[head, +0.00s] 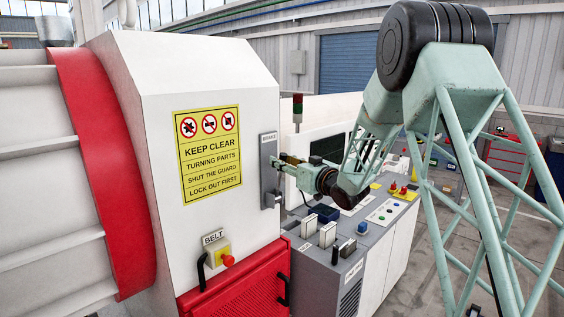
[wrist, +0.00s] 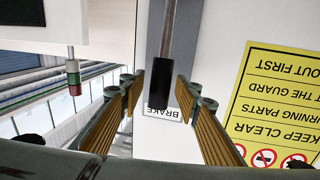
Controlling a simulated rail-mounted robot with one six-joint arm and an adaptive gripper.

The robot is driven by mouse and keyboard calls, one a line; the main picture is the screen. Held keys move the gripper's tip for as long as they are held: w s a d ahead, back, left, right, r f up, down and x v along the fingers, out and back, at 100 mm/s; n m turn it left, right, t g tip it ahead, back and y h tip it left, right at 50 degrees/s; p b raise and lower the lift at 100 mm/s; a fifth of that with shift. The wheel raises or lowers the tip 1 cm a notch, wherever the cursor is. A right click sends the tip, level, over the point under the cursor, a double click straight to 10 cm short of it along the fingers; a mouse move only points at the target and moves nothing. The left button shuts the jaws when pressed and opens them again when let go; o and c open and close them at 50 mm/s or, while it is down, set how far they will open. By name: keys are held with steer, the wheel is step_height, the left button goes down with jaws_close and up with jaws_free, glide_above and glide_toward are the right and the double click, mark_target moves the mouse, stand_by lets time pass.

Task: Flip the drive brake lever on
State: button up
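The brake lever is a metal rod with a black grip (wrist: 160,84), on a grey plate (head: 268,150) with a "BRAKE" label (wrist: 162,114) on the white machine housing. In the upside-down wrist view the rod runs from the top edge and the grip ends at the label, partly covering it. My gripper (wrist: 160,78) is open, with its two ribbed tan fingers on either side of the grip and gaps on both sides. In the head view my gripper (head: 279,162) is at the plate and hides much of the lever; a metal part (head: 271,199) shows below.
A yellow "KEEP CLEAR" sign (head: 208,152) is left of the plate. A "BELT" box with a red button (head: 228,261) sits lower left, above a red guard (head: 240,292). A grey control console (head: 325,258) stands below my arm. A signal light (head: 298,108) stands behind.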

jaws_close()
